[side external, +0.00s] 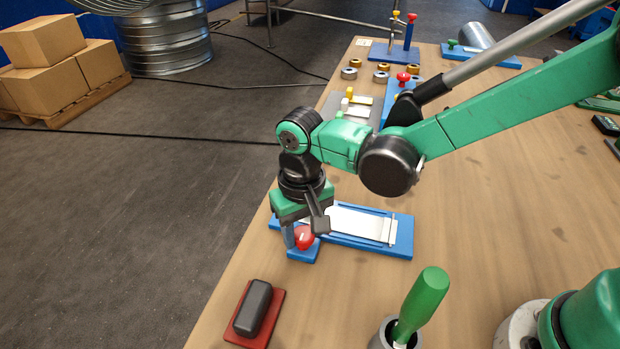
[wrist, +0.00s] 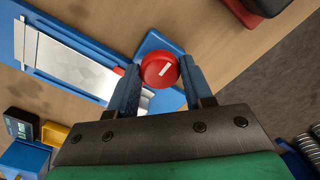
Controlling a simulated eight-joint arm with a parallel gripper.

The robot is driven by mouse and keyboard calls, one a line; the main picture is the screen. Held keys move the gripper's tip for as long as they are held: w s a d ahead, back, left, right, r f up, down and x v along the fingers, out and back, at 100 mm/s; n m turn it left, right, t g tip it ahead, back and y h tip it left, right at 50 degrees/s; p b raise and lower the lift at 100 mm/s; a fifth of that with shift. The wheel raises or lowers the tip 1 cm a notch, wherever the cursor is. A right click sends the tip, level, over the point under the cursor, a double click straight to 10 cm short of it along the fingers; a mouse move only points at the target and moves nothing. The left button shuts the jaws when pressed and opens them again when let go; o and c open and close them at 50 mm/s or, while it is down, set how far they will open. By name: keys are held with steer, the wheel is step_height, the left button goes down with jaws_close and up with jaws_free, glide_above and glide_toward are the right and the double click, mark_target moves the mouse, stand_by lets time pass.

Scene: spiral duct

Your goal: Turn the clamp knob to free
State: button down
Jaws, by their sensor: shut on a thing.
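The clamp knob is a round red knob (side external: 304,237) with a white line on its face. It sits on a blue block at the near left end of the blue clamp base (side external: 402,240). In the wrist view the red knob (wrist: 160,71) lies between the tips of my blue fingers, its white line slanted. My gripper (wrist: 160,85) is shut on the knob, a finger on either side. A pale metal sheet (side external: 357,221) lies on the base beside the knob; it also shows in the wrist view (wrist: 75,62). My gripper hides part of the knob in the side view.
A black block on a red plate (side external: 244,335) lies in front of the clamp. A green-handled tool (side external: 424,300) stands in a grey holder to the right. Several rings and other fixtures stand at the back. The table's left edge is close to the clamp.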

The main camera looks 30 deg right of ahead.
steer(key=shift+n, duration=0.4)
steer(key=n, duration=1.7)
stand_by(0.5)
steer(key=shift+c, duration=1.7)
jaws_free()
